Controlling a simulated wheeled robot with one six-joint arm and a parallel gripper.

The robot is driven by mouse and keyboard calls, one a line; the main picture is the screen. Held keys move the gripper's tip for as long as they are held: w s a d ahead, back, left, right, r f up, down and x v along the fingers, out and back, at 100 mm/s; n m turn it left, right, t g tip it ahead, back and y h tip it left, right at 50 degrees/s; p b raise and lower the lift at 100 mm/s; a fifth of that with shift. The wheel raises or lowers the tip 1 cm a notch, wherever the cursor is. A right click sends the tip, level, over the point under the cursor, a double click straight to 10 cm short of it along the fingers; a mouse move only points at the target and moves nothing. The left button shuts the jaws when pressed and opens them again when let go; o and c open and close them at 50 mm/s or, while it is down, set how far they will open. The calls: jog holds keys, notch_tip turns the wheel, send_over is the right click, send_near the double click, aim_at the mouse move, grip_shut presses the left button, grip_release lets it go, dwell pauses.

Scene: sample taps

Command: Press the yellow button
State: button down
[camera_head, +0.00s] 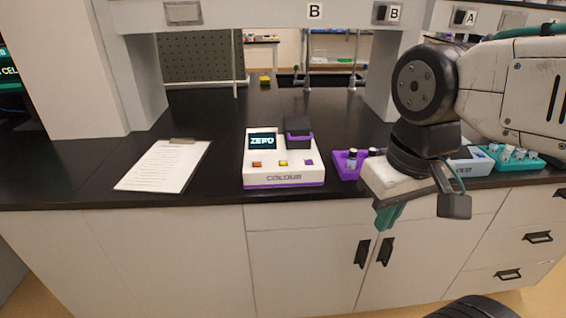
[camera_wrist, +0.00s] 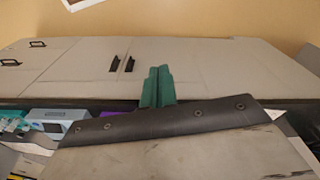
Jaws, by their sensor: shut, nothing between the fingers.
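The yellow button (camera_head: 283,163) is on the front panel of a white and purple device (camera_head: 284,179) labelled COLOUR. It lies between an orange-red button (camera_head: 257,164) on its left and a purple button (camera_head: 309,162) on its right. The device screen (camera_head: 262,141) reads ZERO. My gripper (camera_head: 388,218) is shut and empty, with its green fingers pointing down. It hangs in front of the counter's front edge, to the right of the device and apart from it. In the wrist view my gripper (camera_wrist: 157,73) shows both fingers together; the yellow button is not visible there.
A purple tray (camera_head: 345,173) with vials stands right of the device, partly behind my gripper. A pale blue device (camera_head: 470,163) and a teal rack (camera_head: 520,161) are farther right. A clipboard (camera_head: 165,165) lies left. Cabinet doors (camera_head: 305,265) are below; dark counter is clear behind the device.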

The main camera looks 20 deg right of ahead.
jog(key=m+t+y, duration=0.4)
jog(key=m+t, duration=0.3)
jog(key=m, duration=1.5)
send_over(283, 163)
jog(key=shift+s+d+f, duration=0.2)
jog(key=shift+s+d, duration=0.2)
jog(key=shift+f, duration=0.1)
jog(key=shift+f, duration=4.35)
